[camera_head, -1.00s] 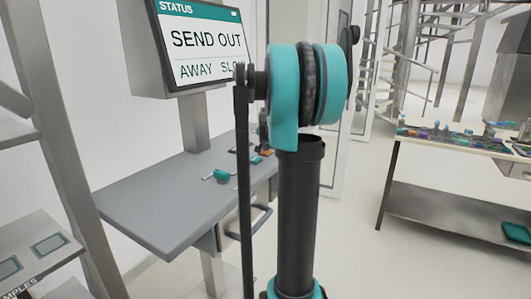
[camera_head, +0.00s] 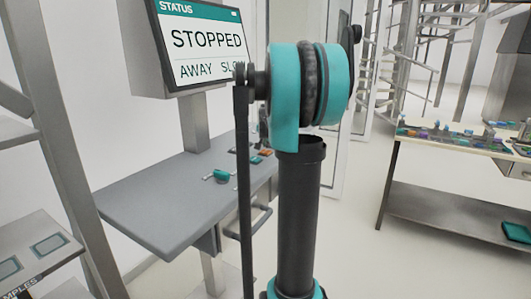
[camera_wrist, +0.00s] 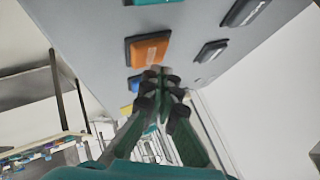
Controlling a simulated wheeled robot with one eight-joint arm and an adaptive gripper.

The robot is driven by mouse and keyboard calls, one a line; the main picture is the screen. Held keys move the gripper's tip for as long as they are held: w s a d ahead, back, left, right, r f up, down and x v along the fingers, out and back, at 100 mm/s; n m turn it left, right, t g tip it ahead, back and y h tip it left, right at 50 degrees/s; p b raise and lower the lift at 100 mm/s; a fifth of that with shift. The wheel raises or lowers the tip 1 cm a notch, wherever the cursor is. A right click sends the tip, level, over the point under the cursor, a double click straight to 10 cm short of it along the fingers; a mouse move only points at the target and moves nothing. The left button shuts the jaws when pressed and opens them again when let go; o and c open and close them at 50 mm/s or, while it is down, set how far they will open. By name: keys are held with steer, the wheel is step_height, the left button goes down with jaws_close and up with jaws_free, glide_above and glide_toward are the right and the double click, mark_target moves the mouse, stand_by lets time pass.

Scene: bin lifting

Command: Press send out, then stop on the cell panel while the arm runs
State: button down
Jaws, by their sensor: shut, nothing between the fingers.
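The status screen (camera_head: 205,42) in the head view reads "STOPPED", with "AWAY" and a partly hidden word beginning "SLO" below. The grey cell panel (camera_head: 160,205) slopes under it, with small coloured controls near its right side. In the wrist view the panel face (camera_wrist: 185,40) carries an orange button (camera_wrist: 148,49), a teal button (camera_wrist: 150,2) at the top edge and a blue-and-yellow piece lower down. My gripper (camera_wrist: 158,78) is shut and empty, its tips just beside the orange button's lower right edge. I cannot tell whether they touch. My arm hides the gripper in the head view.
A table (camera_head: 460,145) with several small coloured items stands at the right. Metal shelving (camera_head: 45,250) is at the left. A spiral stair (camera_head: 420,50) stands behind. Pale floor is open between the panel and the table.

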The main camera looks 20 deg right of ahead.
steer(key=shift+r, duration=0.2)
steer(key=shift+r, duration=2.45)
